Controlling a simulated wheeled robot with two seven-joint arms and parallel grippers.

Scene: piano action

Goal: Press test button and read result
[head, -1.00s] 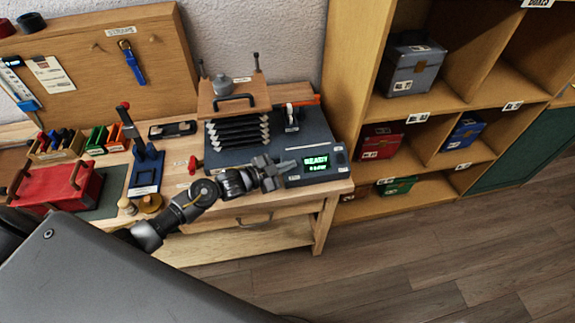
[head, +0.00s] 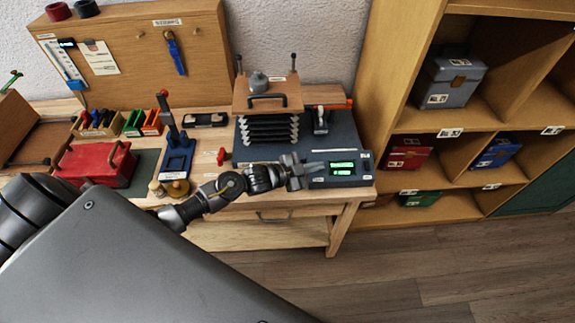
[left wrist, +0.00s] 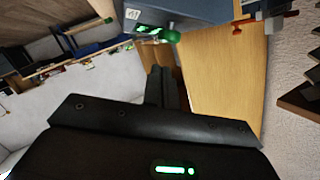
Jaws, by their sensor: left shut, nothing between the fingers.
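The test device is a dark grey unit (head: 349,144) at the right end of the wooden workbench. Its front panel has a lit green display (head: 342,167) with two lines that are too blurred to read. The display also shows in the left wrist view (left wrist: 147,30), with a round green knob-like part (left wrist: 173,37) beside it. I cannot tell for sure that this is the test button. My left gripper (head: 316,168) is shut and empty, just left of the display in the head view. I cannot tell whether it touches the panel. My right gripper is not in view.
A press-like stack with black bellows (head: 268,129) stands on the device behind my gripper. A red toolbox (head: 92,165) and a blue stand (head: 177,160) are to the left. A wooden shelf (head: 397,60) with boxes is at the right. The floor in front is clear.

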